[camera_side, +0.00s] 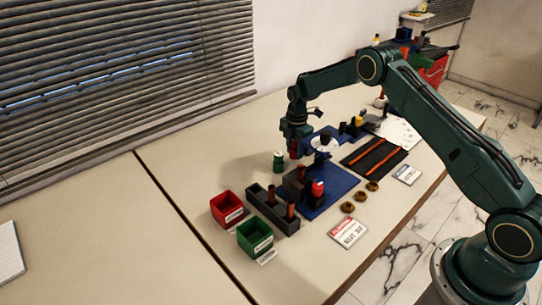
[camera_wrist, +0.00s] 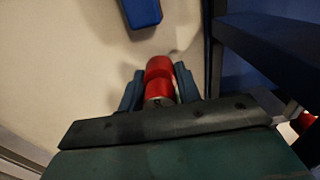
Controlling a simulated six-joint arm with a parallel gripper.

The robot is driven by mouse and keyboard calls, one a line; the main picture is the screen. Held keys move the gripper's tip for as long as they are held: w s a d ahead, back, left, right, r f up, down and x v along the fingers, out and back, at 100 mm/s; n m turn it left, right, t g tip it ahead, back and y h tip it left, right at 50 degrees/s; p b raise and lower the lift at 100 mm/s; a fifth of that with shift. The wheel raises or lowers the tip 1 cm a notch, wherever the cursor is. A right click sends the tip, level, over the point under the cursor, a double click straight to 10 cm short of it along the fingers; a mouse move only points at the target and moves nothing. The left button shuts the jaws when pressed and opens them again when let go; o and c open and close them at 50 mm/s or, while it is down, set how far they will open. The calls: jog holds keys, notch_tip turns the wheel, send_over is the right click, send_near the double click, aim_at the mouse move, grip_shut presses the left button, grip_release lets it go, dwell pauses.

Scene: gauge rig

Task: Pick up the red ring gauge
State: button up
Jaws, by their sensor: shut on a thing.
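My gripper (camera_side: 295,140) is above the table, near the back edge of the blue mat (camera_side: 338,180). In the wrist view, its two fingers (camera_wrist: 160,87) are shut on a red cylindrical piece with a pale metal end, the red ring gauge (camera_wrist: 159,72). In the side view the red gauge (camera_side: 293,151) shows small and dark under the gripper, and I cannot tell its height over the table. Another red piece (camera_side: 318,188) stands on the dark fixture on the mat.
A red bin (camera_side: 227,207), a green bin (camera_side: 255,236) and a grey rack (camera_side: 272,212) stand in front. Brass rings (camera_side: 348,207) lie to the right. The table at far left is mostly clear.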

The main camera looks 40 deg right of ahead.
aim_at(294, 151)
notch_tip(294, 151, up, 18)
dwell(0.5)
jog(key=shift+a, duration=0.1)
dwell(0.5)
jog(key=s+a+f, duration=0.1)
jog(key=s+a, duration=0.2)
jog(key=s, duration=0.1)
jog(key=s+a+f, duration=0.1)
jog(key=s+a, duration=0.3)
jog(key=s+a+f, duration=0.2)
jog(key=s+a, duration=0.1)
jog(key=s, duration=0.1)
jog(key=shift+s+a, duration=0.15)
jog(key=shift+s, duration=0.1)
jog(key=shift+f, duration=0.5)
dwell(0.3)
jog(key=shift+f, duration=0.35)
jog(key=shift+f, duration=0.35)
jog(key=shift+f, duration=0.7)
